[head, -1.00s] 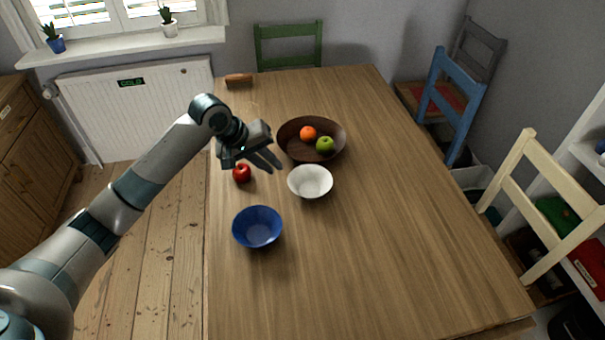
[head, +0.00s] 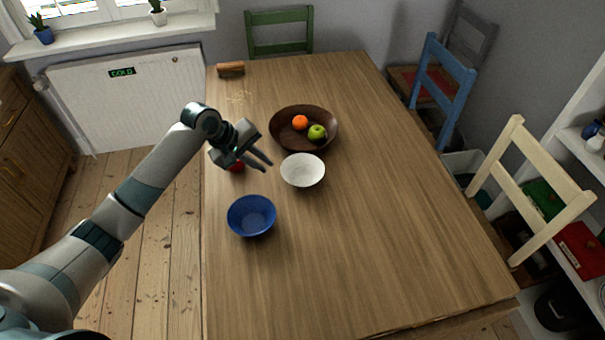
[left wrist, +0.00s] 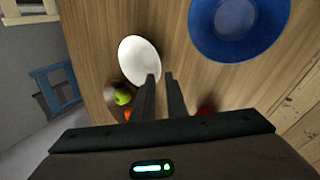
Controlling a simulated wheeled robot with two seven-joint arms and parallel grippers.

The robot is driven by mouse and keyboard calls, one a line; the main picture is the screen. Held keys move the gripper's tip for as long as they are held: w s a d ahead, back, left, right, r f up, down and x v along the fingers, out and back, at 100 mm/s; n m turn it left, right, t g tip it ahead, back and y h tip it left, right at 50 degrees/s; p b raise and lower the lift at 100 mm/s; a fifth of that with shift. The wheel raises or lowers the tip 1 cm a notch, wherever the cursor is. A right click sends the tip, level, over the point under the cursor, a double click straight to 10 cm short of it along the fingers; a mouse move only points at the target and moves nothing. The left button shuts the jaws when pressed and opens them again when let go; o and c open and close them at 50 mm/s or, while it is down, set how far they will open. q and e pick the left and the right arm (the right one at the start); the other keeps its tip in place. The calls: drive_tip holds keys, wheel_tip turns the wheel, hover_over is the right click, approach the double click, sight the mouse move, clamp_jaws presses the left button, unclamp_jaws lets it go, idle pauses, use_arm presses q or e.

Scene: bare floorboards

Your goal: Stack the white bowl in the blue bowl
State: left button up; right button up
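The white bowl (head: 303,171) stands upright and empty on the wooden table, just to the right of my left gripper (head: 265,163). The blue bowl (head: 251,216) stands upright and empty nearer to me, below and left of the white bowl. In the left wrist view the white bowl (left wrist: 139,62) is just beyond the fingertips, left of centre, and the blue bowl (left wrist: 238,28) is at the upper right. My left gripper's fingers (left wrist: 160,78) are apart with nothing between them. The gripper is above the table, not visibly touching the white bowl. My right gripper is not in view.
A brown wooden bowl (head: 283,135) with an orange (head: 300,122) and a green apple (head: 317,132) stands behind the white bowl. A red apple (head: 236,167) is partly hidden by my left gripper. The table's right side (head: 400,200) is clear.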

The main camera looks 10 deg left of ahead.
sight(287, 178)
use_arm(q)
drive_tip(key=p+x, duration=0.1)
drive_tip(key=x, duration=0.7)
drive_tip(key=shift+w+d+f+p, duration=0.15)
drive_tip(key=shift+f+p, duration=0.1)
drive_tip(key=shift+p, duration=0.1)
drive_tip(key=shift+d+f, duration=0.1)
drive_tip(key=shift+w+d+f+p, duration=0.3)
drive_tip(key=shift+f+p, duration=0.15)
drive_tip(key=shift+p, duration=0.05)
drive_tip(key=shift+p+x, duration=0.4)
drive_tip(key=shift+x, duration=1.5)
drive_tip(key=shift+w, duration=0.1)
clamp_jaws()
drive_tip(key=shift+r, duration=0.1)
